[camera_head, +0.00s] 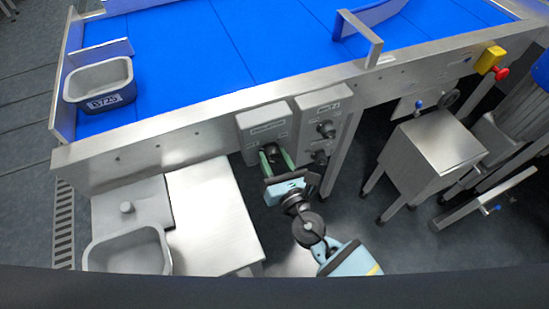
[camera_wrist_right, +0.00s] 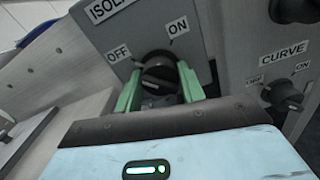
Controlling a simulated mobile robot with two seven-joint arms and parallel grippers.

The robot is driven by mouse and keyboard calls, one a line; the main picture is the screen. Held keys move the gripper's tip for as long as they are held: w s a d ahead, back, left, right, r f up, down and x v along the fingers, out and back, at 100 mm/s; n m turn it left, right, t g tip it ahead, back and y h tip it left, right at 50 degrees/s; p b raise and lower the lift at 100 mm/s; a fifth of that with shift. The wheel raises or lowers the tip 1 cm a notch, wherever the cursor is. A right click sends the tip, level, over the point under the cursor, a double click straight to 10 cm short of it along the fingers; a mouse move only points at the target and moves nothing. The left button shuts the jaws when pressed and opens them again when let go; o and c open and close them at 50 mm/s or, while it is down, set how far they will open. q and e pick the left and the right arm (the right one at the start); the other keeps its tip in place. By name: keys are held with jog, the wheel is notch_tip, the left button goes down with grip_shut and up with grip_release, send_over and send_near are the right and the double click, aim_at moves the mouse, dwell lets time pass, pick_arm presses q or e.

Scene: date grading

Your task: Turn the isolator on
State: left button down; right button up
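The isolator box (camera_head: 262,126) is a grey panel on the front of the blue-belted table. Its black rotary knob (camera_wrist_right: 160,72) sits between the OFF label (camera_wrist_right: 118,54) on the left and the ON label (camera_wrist_right: 178,27) on the upper right. The knob's exact pointing is hard to read because its lower part is partly hidden. My right gripper (camera_head: 276,157) is at the box, with its green fingers (camera_wrist_right: 188,84) apart, one on each side of the knob. I cannot tell whether they touch it. My left gripper is not in view.
A second grey box (camera_head: 322,112) with a CURVE knob (camera_wrist_right: 286,97) is close on the right. A grey bin (camera_head: 99,75) stands on the blue belt (camera_head: 190,50). A steel side table (camera_head: 212,222) is below left, and a steel stand (camera_head: 436,140) at right.

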jog(key=shift+c, duration=0.7)
